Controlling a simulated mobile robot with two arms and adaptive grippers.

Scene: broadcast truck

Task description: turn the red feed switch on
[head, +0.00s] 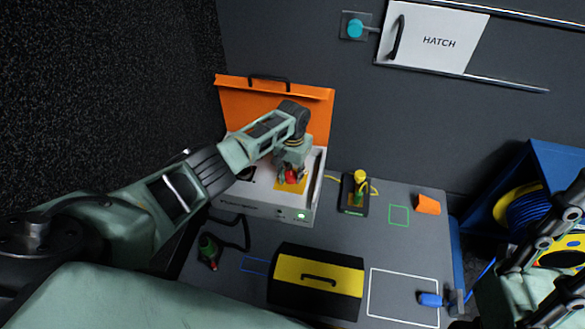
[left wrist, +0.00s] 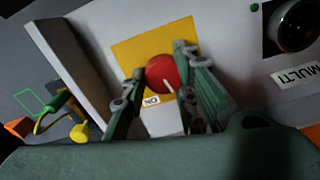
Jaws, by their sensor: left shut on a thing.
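The red feed switch (left wrist: 163,74) is a round red knob with a white pointer line, on a yellow plate (left wrist: 128,51) inside the open white box (head: 262,208). In the left wrist view a small white label (left wrist: 151,101), seemingly reading ON upside down, sits just below the knob, and the pointer line slants down to the right. My left gripper (left wrist: 160,82) is shut on the knob, a finger on each side; the head view also shows it at the red knob (head: 291,176). My right gripper (head: 545,250) shows partly at the right edge; its fingertips are unclear.
The box's orange lid (head: 275,101) stands open behind; a green light (head: 302,216) glows on its front. A yellow-and-black toolbox (head: 316,280), a yellow-and-green plug (head: 359,188) and an orange block (head: 428,204) are on the table. A white hatch (head: 433,40) is on the wall.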

